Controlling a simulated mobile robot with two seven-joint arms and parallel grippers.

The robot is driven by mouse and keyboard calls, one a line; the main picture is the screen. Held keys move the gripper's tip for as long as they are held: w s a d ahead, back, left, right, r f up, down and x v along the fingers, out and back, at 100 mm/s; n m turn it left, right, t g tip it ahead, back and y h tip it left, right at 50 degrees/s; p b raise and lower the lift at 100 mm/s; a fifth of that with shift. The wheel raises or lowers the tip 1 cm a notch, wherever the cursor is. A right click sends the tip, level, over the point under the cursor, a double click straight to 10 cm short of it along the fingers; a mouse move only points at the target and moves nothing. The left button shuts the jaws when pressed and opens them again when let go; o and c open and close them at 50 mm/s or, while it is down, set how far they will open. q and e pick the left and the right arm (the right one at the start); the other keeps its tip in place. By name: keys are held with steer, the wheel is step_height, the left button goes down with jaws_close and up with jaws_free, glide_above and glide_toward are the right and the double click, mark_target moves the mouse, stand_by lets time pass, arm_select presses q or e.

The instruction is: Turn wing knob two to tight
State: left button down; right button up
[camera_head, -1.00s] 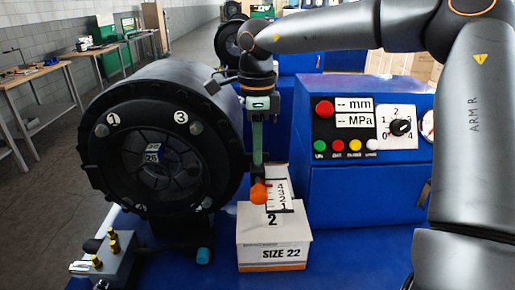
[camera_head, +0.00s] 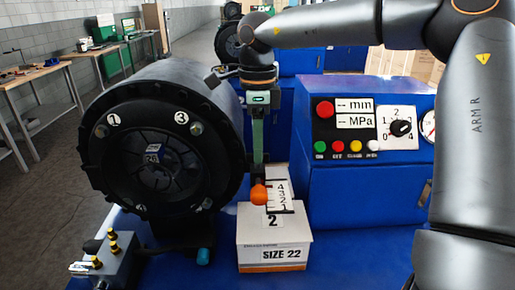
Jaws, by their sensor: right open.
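The crimper head (camera_head: 163,140) is a large black round drum on the left, its face towards me. Grey knobs sit on its face, one by the label 1 (camera_head: 113,119) and one by the label 3 (camera_head: 181,118). The marks on the lower part of the face are too dark and small to read surely, so I cannot tell which is wing knob two or how it is turned. My right gripper (camera_head: 257,165) points down to the right of the drum, open and apart from the knobs I can make out. My left gripper is out of view.
An orange ball (camera_head: 259,195) shows just below my right gripper, in front of a numbered scale. A white SIZE 22 box (camera_head: 274,248) stands below. A blue control cabinet (camera_head: 365,190) is at right, a grey valve block (camera_head: 105,262) at lower left.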

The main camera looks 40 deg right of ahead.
step_height(320, 180, up, 11)
steer(key=shift+r+p, duration=0.2)
steer(key=shift+p, duration=0.15)
stand_by(0.5)
